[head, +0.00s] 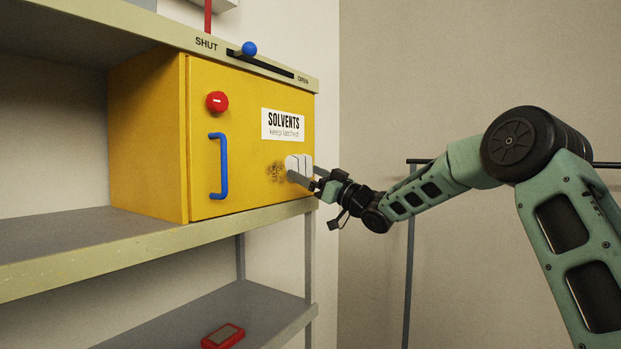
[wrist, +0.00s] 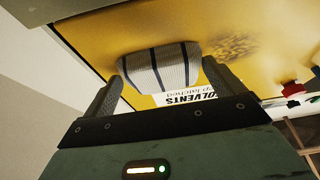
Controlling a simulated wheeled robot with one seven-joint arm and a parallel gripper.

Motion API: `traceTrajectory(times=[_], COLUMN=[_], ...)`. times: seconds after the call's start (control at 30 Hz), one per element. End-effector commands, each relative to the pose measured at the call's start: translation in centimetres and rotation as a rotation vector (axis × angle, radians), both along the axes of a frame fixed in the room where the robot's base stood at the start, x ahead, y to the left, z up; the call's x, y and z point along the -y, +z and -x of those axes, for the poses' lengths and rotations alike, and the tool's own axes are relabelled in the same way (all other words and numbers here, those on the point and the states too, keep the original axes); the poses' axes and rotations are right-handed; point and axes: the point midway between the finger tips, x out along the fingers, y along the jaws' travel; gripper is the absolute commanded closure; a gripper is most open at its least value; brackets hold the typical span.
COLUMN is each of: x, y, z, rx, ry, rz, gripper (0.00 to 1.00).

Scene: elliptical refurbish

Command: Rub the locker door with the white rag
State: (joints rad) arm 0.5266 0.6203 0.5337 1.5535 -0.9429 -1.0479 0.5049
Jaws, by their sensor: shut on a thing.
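The yellow locker (head: 240,140) stands on a shelf with its door (head: 245,180) closed. The door has a blue handle (head: 219,165), a red round knob (head: 217,101) and a white SOLVENTS label (head: 283,124). A dark speckled smudge (head: 275,171) is on the lower right of the door; it also shows in the wrist view (wrist: 230,46). My gripper (head: 308,176) is shut on the white rag (head: 297,163), a striped folded pad in the wrist view (wrist: 160,66). The rag is at the door face, just right of the smudge. Whether it touches the door is unclear.
Above the locker, a blue-knobbed slider (head: 249,49) sits on a rail marked SHUT and OPEN, nearer the SHUT side. A red device (head: 223,336) lies on the lower shelf (head: 250,301). A shelf post (head: 308,250) is below my gripper. A dark stand (head: 409,240) is behind my arm.

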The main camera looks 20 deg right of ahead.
Motion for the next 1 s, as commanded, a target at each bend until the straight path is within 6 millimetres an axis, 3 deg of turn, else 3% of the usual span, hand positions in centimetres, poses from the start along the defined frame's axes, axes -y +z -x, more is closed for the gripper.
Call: traceTrajectory(times=[1.0], x=[-5.6], y=[-0.1], z=[3.6], rx=[0.001], ry=[0.003], rz=[0.001], gripper=[0.24])
